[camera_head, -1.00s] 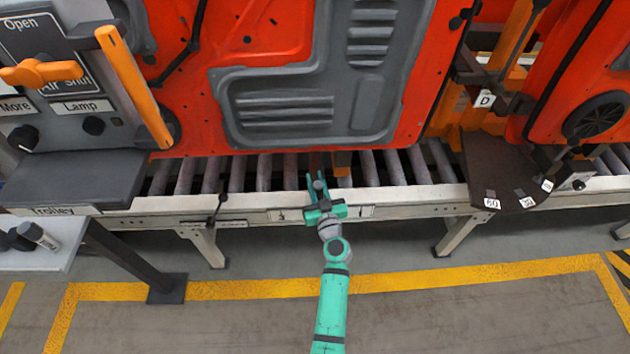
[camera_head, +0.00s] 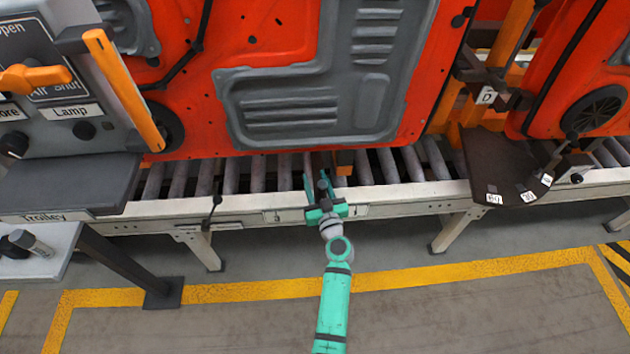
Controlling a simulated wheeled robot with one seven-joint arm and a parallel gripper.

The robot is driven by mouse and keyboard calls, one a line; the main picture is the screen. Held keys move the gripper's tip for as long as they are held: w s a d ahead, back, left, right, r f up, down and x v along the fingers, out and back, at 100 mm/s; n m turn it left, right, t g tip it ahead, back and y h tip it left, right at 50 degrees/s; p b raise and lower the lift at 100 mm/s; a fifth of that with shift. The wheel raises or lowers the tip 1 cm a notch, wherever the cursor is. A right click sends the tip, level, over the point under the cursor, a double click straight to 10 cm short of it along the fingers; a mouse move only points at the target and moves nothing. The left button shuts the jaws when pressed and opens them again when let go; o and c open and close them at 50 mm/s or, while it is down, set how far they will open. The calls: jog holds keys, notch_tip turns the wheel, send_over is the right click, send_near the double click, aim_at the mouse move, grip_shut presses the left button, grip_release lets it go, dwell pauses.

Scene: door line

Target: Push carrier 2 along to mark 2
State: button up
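A large red door panel (camera_head: 270,35) with a grey ribbed inner section (camera_head: 290,105) stands upright above the roller conveyor (camera_head: 400,198). A small orange block (camera_head: 344,163) shows below its lower edge, among the rollers. I cannot read a carrier number on either.
A control panel with orange handles (camera_head: 125,90) and a dark shelf (camera_head: 70,185) stand at left. A second red door (camera_head: 570,70) and a dark plate with number tags (camera_head: 500,165) are at right. The floor inside the yellow line (camera_head: 460,275) is clear.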

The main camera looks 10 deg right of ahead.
jog(key=shift+s+a, duration=0.1)
jog(key=s, duration=1)
jog(key=shift+s+d, duration=0.35)
jog(key=shift+d, duration=0.1)
jog(key=shift+d, duration=0.1)
jog(key=shift+d, duration=0.8)
jog(key=w, duration=0.7)
jog(key=w+a, duration=0.1)
jog(key=w, duration=0.2)
jog(key=shift+w, duration=0.4)
